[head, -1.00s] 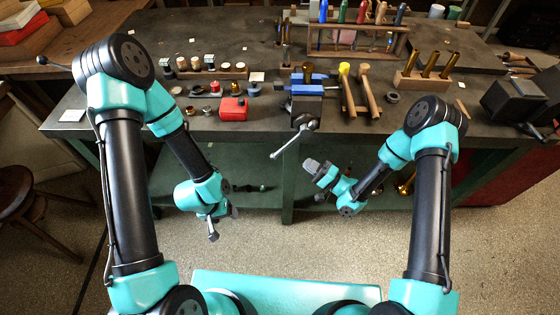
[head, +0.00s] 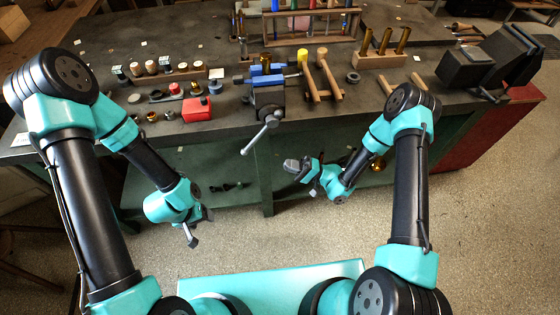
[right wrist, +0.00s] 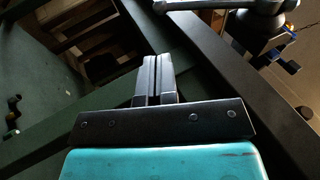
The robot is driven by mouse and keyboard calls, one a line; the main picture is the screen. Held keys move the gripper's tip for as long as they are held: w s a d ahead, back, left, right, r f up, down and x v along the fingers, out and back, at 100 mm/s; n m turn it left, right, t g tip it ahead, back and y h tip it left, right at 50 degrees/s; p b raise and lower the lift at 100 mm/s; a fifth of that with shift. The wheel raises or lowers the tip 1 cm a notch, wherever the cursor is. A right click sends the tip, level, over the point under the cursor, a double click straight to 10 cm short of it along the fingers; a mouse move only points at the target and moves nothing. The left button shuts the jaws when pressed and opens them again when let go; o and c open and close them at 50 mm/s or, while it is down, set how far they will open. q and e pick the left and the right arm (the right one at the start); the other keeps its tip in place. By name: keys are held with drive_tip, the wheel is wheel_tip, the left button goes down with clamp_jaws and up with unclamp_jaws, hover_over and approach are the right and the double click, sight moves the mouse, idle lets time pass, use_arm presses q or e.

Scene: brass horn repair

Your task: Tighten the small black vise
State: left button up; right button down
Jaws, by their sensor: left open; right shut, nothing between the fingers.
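A small dark vise with blue jaws (head: 268,92) is fixed at the front edge of the bench, near the middle of the head view. Its metal handle bar (head: 260,134) hangs slantwise below it in front of the bench. Part of the handle (right wrist: 222,4) also shows at the top right of the right wrist view. My right gripper (head: 294,165) is below the bench edge, right of and lower than the handle, apart from it. Its fingers (right wrist: 152,72) are shut and empty. My left gripper (head: 196,228) is low in front of the bench at left, open and empty.
A larger black vise (head: 493,62) stands at the bench's right end. Mallets (head: 322,78), a red box (head: 196,109) and a rack of tools (head: 300,28) stand on the bench. The floor (head: 270,240) between my arms is clear.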

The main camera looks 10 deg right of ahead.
drive_tip(key=x, duration=1.3)
drive_tip(key=shift+a, duration=0.1)
